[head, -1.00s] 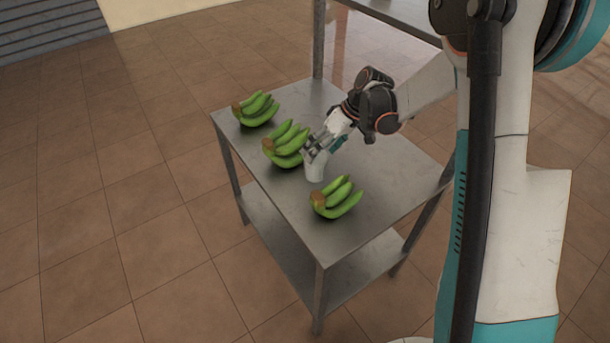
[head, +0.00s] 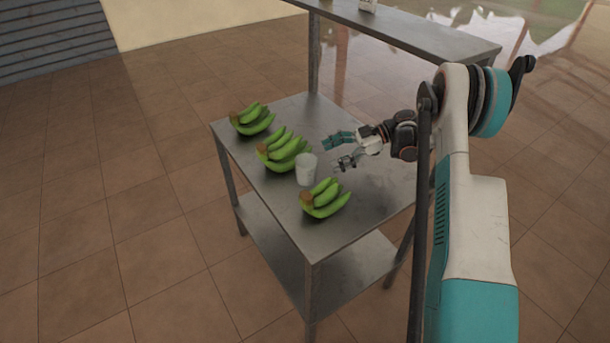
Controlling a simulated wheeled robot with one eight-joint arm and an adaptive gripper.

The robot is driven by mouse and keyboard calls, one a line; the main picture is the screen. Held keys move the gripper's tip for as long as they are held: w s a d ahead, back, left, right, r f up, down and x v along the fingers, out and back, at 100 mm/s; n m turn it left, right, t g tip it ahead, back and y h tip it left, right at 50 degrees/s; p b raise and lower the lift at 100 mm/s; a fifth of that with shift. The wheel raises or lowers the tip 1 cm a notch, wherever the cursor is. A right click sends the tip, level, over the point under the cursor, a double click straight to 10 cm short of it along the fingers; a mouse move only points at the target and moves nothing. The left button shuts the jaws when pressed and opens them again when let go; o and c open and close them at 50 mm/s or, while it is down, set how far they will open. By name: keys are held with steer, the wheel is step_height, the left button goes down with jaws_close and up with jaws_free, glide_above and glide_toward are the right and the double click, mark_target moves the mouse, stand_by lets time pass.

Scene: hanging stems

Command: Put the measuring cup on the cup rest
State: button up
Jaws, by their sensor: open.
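The measuring cup (head: 306,170) is a whitish, see-through cup standing upright on the metal table (head: 375,200), between the middle and near banana bunches. My gripper (head: 336,152) is to the right of the cup and a little apart from it. Its teal-tipped fingers are spread open, pointing left toward the cup, with nothing between them. I cannot make out a separate cup rest; if there is one under or behind the cup, it is hidden.
Green banana bunches lie on the table at the far left (head: 252,120), the middle (head: 283,152) and the near side (head: 325,199). The table's right part is bare.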

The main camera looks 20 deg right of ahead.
mark_target(306, 165)
steer(key=x, duration=0.4)
steer(key=shift+b, duration=0.35)
steer(key=b+x, duration=0.2)
steer(key=x, duration=0.3)
steer(key=shift+f, duration=0.2)
steer(key=shift+r, duration=0.1)
steer(key=c, duration=1.2)
steer(key=shift+o, duration=0.2)
steer(key=shift+r, duration=0.15)
